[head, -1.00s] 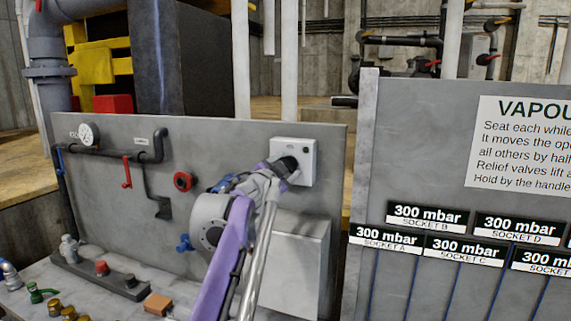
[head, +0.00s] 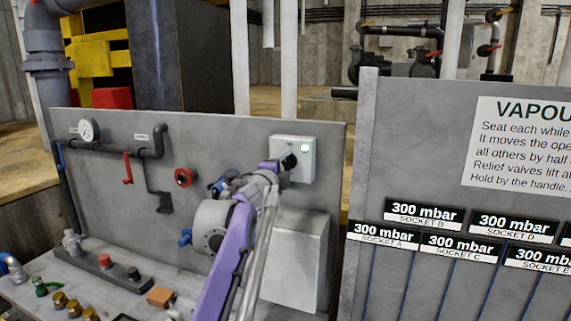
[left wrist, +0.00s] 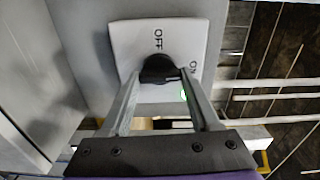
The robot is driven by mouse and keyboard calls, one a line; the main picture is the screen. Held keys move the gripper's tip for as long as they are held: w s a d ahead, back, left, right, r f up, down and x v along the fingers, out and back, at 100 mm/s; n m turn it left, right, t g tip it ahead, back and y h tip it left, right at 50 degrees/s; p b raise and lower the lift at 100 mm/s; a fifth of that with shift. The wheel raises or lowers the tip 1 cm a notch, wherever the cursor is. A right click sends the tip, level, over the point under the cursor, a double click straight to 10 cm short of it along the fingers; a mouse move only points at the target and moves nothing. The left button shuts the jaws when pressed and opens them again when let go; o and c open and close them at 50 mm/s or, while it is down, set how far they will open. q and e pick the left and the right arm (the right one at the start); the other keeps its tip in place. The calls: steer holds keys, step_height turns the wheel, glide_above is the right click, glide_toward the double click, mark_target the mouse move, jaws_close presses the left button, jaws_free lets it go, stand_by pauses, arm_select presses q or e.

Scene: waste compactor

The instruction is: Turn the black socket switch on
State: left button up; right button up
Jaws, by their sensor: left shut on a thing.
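The black socket switch (left wrist: 157,68) is a dark knob on a white box (head: 305,165) fixed to the upper right of the grey panel. It also shows in the head view (head: 290,160), partly behind my gripper. OFF and ON are printed on the box face in the left wrist view. My left gripper (left wrist: 159,78) is shut on the knob, one finger on each side. The knob's exact pointing is hard to tell. My right gripper is not in view.
The grey panel (head: 105,195) carries a gauge (head: 89,130), pipes, a red lever (head: 128,168) and a red knob (head: 185,177). A grey box (head: 295,262) sits below the switch. The sign board (head: 410,150) stands close on the right.

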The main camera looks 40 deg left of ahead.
arm_select(q)
steer(key=shift+m, duration=0.4)
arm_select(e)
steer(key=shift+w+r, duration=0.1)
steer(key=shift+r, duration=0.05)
arm_select(q)
steer(key=o, duration=1.4)
steer(key=shift+c, duration=0.2)
steer(key=b+v, duration=0.2)
steer(key=v, duration=0.9)
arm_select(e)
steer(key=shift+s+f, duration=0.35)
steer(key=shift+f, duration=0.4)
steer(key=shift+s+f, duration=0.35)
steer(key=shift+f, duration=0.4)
arm_select(q)
steer(key=shift+w, duration=0.1)
